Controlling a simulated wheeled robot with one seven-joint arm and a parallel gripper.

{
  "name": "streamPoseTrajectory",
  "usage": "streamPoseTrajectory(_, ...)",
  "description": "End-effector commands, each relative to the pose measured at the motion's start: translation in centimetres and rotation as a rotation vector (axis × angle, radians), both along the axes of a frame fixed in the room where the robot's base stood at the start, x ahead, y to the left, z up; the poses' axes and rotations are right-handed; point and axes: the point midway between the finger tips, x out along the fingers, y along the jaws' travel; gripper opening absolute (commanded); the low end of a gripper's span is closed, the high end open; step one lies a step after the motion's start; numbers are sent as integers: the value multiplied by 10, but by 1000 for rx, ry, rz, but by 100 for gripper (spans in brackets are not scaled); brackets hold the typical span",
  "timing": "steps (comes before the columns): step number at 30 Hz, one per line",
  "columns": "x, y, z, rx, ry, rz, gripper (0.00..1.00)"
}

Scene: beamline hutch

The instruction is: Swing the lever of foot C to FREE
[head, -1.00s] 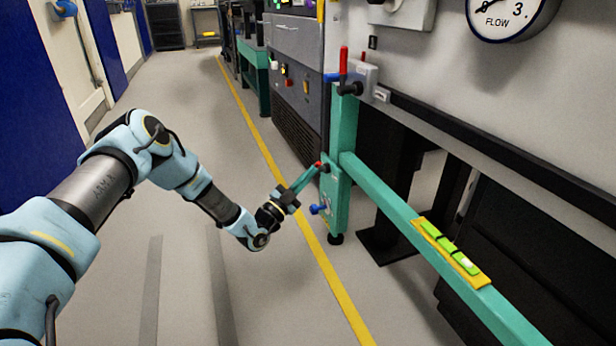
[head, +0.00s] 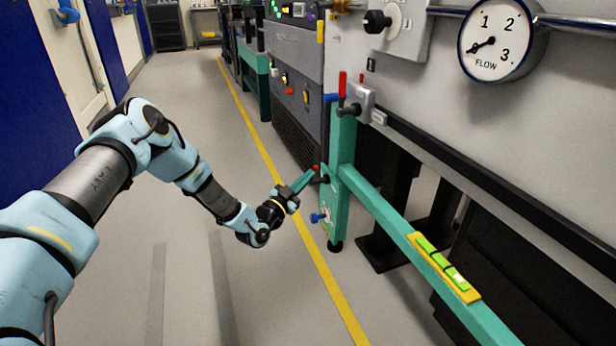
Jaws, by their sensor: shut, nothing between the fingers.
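The teal foot post (head: 343,150) stands at the right of the yellow floor line, in the middle of the head view. A small red-tipped lever (head: 316,167) with a dark pivot shows on the post's left side. A blue knob (head: 317,218) sticks out lower down on the post. My gripper (head: 313,172) is shut and empty. Its fingertips are right at the red-tipped lever; I cannot tell whether they touch it. The fingers partly hide the lever. The foot letter and any FREE mark are too small to read.
A teal rail (head: 385,207) runs from the post toward the lower right and carries a yellow-green level (head: 444,268). Red and blue handles (head: 342,84) sit at the post top. A flow gauge (head: 503,42) is on the wall. The floor left of the yellow line (head: 290,185) is clear.

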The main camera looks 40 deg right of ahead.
Motion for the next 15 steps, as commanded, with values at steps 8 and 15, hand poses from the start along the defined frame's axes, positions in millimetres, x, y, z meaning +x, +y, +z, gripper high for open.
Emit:
streamPoseTrajectory(8, 14, -6, 16, 95, 243, -1, 0)
streamPoseTrajectory(15, 30, -12, 20, 178, 457, 1, 0)
